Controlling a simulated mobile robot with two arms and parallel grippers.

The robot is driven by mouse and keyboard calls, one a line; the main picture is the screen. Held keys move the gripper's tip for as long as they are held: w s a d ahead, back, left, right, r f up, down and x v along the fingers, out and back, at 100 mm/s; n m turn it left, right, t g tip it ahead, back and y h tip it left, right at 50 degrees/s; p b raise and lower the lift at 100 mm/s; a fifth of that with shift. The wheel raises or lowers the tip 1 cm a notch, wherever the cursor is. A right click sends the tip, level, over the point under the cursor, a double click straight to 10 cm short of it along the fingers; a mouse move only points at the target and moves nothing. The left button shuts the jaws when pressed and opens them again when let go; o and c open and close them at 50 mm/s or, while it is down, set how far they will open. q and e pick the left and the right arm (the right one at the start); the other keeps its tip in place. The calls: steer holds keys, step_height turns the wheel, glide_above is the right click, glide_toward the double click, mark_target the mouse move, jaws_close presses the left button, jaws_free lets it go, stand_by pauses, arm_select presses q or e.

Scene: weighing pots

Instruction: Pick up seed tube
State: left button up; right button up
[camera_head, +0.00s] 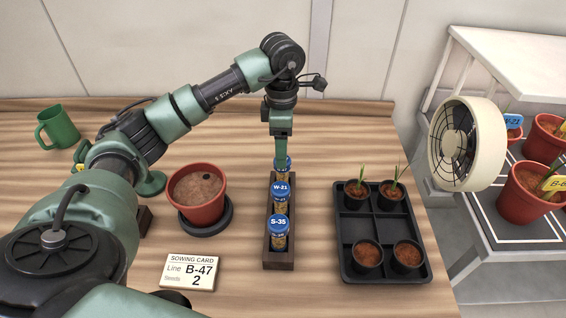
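A dark wooden rack (279,265) holds three seed tubes in a row, upright with blue caps. The nearest tube (279,235) has S-35 on its cap, and the middle tube (281,196) has W-21. The far tube (283,174) is partly covered by my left gripper (281,156), so its cap label is hidden. My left gripper points down at this far tube's cap, over or touching it. I see its fingers edge-on and cannot tell whether they are closed on the cap. A sowing card (190,271) reads Line B-47, 2. My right gripper is out of view.
A red pot of soil (198,196) on a dark saucer (212,231) stands left of the rack. A black tray (385,270) with several small pots is to the right, near a fan (467,143). A green mug (58,128) stands far left.

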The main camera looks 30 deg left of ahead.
mark_target(282, 177)
arm_select(q)
steer(key=shift+s+d+f, duration=0.1)
steer(key=shift+s+f, duration=0.1)
steer(key=shift+f, duration=0.25)
step_height(282, 177, down, 6)
steer(key=shift+f+p, duration=0.1)
steer(key=shift+p, duration=0.65)
steer(key=shift+d, duration=0.1)
steer(key=shift+c, duration=0.4)
jaws_close()
